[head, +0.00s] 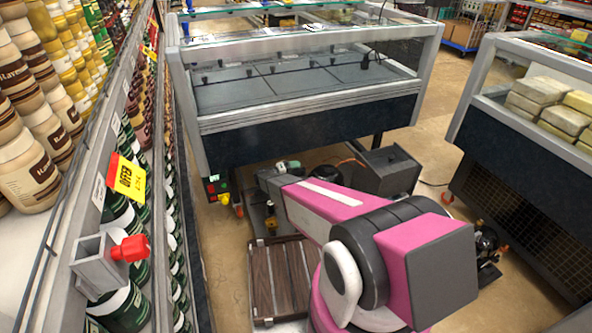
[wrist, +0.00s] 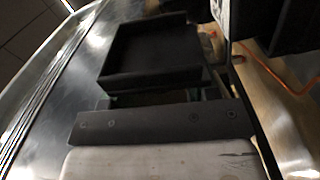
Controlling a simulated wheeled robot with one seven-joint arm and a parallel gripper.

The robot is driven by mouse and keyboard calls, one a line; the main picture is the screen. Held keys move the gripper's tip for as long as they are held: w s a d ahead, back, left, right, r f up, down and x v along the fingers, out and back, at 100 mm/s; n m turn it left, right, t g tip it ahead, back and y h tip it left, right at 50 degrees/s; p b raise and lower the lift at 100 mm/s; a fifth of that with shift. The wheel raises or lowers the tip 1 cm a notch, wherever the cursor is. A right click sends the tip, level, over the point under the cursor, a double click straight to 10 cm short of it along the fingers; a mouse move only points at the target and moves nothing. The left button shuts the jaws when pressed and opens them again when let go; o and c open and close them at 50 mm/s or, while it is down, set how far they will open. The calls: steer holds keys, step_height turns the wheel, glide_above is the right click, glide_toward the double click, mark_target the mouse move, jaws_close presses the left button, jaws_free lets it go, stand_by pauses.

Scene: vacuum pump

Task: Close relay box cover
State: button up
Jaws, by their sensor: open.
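In the head view, a dark grey box (head: 388,172) stands on the floor unit below the display case. It looks like the relay box, with its upper side appearing open; the cover's exact angle is unclear. In the wrist view, a black shallow tray-shaped part (wrist: 146,52) with raised edges lies ahead of my gripper; I cannot tell whether it is the cover. My gripper (wrist: 160,118) shows at the bottom of the wrist view as a pale body with a dark bar, apart from the box and holding nothing visible. Its fingertips are not clear in the head view.
The glass display case (head: 305,95) stands above and behind. A shelf of jars and bottles (head: 125,215) runs along the left. A second case with packages (head: 540,105) is at right. A brown slatted panel (head: 280,278) lies low in front. An orange cable (wrist: 275,80) runs at right.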

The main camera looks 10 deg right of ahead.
mark_target(299, 175)
steer(key=shift+d, duration=0.15)
steer(key=c, duration=0.9)
steer(key=shift+s, duration=0.1)
steer(key=m, duration=0.2)
steer(key=s+m, duration=0.1)
steer(key=shift+s+d+r+m, duration=0.1)
steer(key=shift+s+r+m, duration=0.1)
steer(key=shift+m, duration=0.2)
steer(key=m, duration=0.1)
steer(key=s+m, duration=0.1)
steer(key=m, duration=0.1)
steer(key=shift+s+d+f+m, duration=0.1)
steer(key=shift+d+m, duration=0.05)
steer(key=shift+m, duration=0.15)
steer(key=m, duration=0.1)
steer(key=s+m, duration=0.1)
steer(key=m, duration=0.2)
steer(key=shift+s+d+f, duration=0.15)
steer(key=shift+s+f, duration=0.05)
steer(key=shift+f, duration=0.15)
steer(key=shift+s+f+m, duration=0.15)
steer(key=shift+f+m, duration=0.05)
steer(key=shift+m, duration=0.55)
steer(key=shift+s+f+m, duration=0.15)
steer(key=shift+s+m, duration=0.05)
steer(key=shift+m, duration=0.6)
steer(key=shift+s+f+m, duration=0.15)
steer(key=shift+f+m, duration=0.05)
steer(key=shift+m, duration=0.55)
steer(key=shift+d, duration=0.1)
